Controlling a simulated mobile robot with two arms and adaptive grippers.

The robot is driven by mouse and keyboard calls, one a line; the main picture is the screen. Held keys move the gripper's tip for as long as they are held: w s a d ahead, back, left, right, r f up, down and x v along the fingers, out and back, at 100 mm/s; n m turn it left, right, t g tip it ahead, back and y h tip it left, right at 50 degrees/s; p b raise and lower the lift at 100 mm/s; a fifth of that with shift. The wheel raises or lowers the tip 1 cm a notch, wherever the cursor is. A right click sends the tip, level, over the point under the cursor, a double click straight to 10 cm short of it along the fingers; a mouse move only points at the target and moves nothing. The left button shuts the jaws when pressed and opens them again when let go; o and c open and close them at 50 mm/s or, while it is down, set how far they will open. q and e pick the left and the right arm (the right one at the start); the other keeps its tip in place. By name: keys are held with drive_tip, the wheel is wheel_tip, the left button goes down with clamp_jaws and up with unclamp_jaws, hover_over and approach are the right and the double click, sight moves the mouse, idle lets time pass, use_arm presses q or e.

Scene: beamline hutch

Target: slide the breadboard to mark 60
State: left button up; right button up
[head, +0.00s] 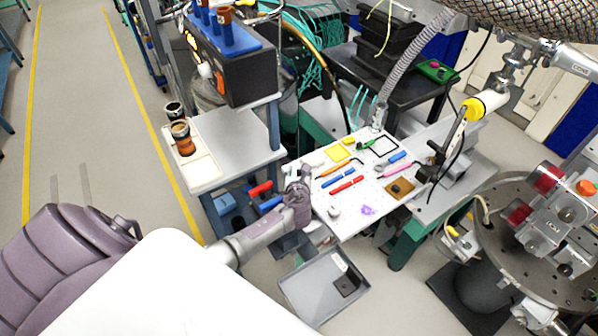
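The breadboard (355,217) is a white, perforated plate lying on the table in the middle of the head view. Pens, small tools, a yellow square, a black square outline and a brown block lie on it. My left gripper (297,174) is at the board's left edge, on the end of my purple-grey arm. Its fingers are small and partly hidden, so I cannot tell whether they are open or touch the board. I cannot make out a scale or mark 60. My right gripper is not in view.
A grey tray (316,290) with a dark item sits low in front of the table. A side table (235,150) with cups stands left. A round metal platform (510,235) with instruments is at right. A flexible metal hose (415,48) hangs behind the board.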

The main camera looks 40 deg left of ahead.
use_arm(q)
drive_tip(key=shift+r, duration=0.25)
wheel_tip(320, 180, up, 10)
drive_tip(key=shift+f, duration=0.25)
idle(0.3)
